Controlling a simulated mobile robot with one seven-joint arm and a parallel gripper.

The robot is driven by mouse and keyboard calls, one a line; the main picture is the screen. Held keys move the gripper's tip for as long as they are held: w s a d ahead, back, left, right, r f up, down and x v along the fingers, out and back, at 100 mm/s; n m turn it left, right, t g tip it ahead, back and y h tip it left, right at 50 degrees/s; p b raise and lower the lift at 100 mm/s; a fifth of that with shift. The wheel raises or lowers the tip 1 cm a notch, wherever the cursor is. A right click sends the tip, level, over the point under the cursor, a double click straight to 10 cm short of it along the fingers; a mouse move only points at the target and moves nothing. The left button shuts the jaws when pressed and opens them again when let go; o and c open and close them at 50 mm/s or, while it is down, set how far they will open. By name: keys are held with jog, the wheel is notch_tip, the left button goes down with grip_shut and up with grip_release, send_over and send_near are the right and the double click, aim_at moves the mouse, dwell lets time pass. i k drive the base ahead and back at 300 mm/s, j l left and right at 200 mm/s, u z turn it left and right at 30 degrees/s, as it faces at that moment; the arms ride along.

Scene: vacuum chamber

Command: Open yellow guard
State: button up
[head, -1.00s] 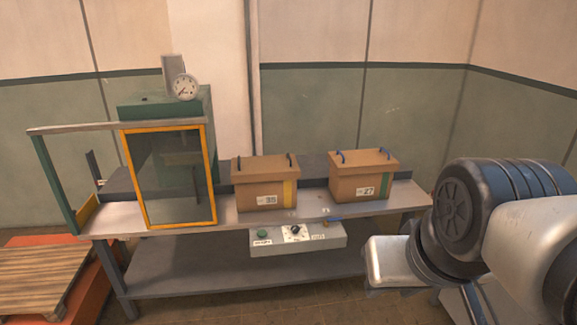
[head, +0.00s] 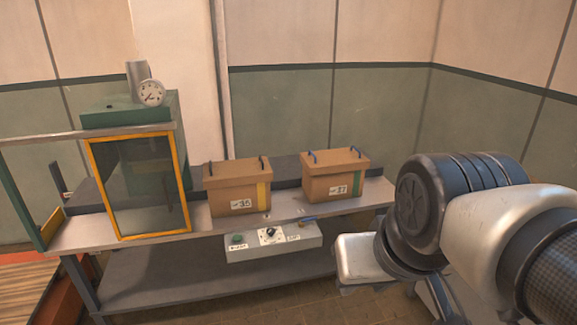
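The yellow guard (head: 186,180) is a yellow-framed, dark see-through panel at the left of the bench. It stands upright in front of the green chamber (head: 128,110), below a grey rail. It appears to cover the right part of the opening, and the left part of the frame is open. My arm fills the right side of the head view, well apart from the guard. My gripper's fingers cannot be made out, so I cannot tell if it is open or shut.
Two brown boxes, one with a yellow stripe (head: 237,188) and one with a green stripe (head: 335,175), stand on the bench (head: 75,236) right of the guard. A control box (head: 272,243) hangs at its front edge. A round gauge (head: 151,93) tops the chamber. A wooden pallet (head: 28,285) lies at left.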

aim_at(88, 142)
jog(key=i+j+u, duration=0.45)
jog(key=i+j, duration=0.2)
jog(key=j, duration=0.3)
jog(key=i+j+u, duration=0.4)
jog(key=i+j, duration=0.35)
